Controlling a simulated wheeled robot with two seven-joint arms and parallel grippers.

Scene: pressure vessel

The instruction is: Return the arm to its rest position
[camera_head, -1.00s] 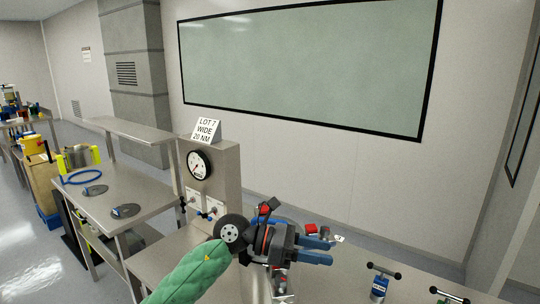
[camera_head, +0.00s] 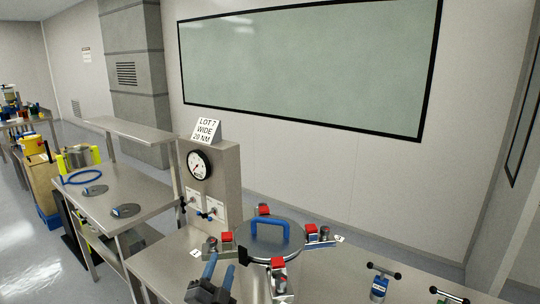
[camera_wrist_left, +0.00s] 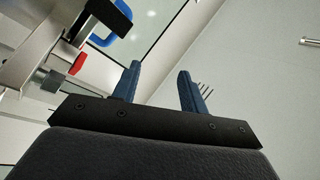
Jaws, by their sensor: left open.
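My left gripper (camera_head: 218,272) shows at the bottom of the head view, left of the pressure vessel. Its two blue fingers are apart with nothing between them. In the left wrist view the gripper (camera_wrist_left: 160,88) is also open and empty, against the wall. The vessel's round metal lid (camera_head: 271,238) has a blue handle (camera_head: 263,231) and red-topped clamps around it, such as the front one (camera_head: 278,264). Part of the blue handle shows in the left wrist view (camera_wrist_left: 134,8). My right gripper is not in view.
A gauge panel (camera_head: 214,180) with a LOT 7 sign (camera_head: 207,130) stands behind the vessel. Two T-handled tools, one blue (camera_head: 379,286), stand at the right. A side bench (camera_head: 130,190) at the left carries flat discs and a blue ring (camera_head: 81,176).

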